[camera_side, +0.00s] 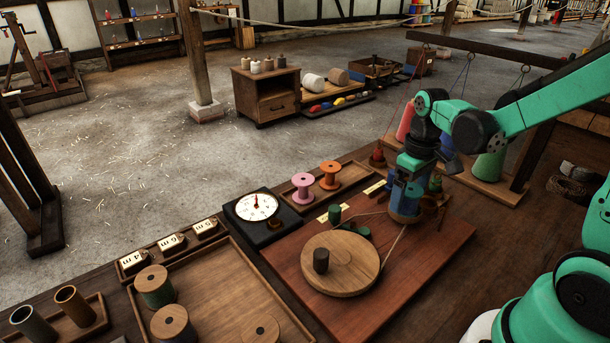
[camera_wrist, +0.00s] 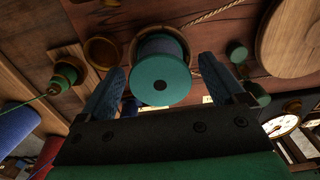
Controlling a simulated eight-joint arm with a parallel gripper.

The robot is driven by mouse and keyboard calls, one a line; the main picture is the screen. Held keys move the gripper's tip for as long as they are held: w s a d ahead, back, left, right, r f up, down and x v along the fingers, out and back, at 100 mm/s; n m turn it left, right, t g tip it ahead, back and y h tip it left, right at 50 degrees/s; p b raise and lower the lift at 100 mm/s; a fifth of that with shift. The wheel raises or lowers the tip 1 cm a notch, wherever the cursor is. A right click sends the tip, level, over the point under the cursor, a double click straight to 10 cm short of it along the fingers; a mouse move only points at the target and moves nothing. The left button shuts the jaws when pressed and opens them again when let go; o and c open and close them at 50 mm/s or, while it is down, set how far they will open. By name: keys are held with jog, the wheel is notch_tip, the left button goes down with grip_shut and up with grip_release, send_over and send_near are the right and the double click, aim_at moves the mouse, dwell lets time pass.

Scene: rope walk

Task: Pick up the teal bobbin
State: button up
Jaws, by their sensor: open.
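The teal bobbin (camera_wrist: 160,82) shows in the wrist view with its round teal end facing the camera. A darker wound part and a wooden rim show behind that end. My gripper (camera_wrist: 161,66) is open, with one blue finger on each side of the bobbin and a visible gap on both sides. In the side view my gripper (camera_side: 404,190) points down over the back right of the red-brown board (camera_side: 440,262). The bobbin is mostly hidden there by my fingers.
A round wooden disc (camera_side: 340,264) with a dark peg lies left of my gripper. A cord runs near it. Pink (camera_side: 303,188) and orange (camera_side: 330,175) spools stand in a tray behind. A dial (camera_side: 257,206) sits farther left. Coloured cones stand close behind my gripper.

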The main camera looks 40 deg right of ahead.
jog(key=c, duration=0.9)
jog(key=shift+r, duration=4)
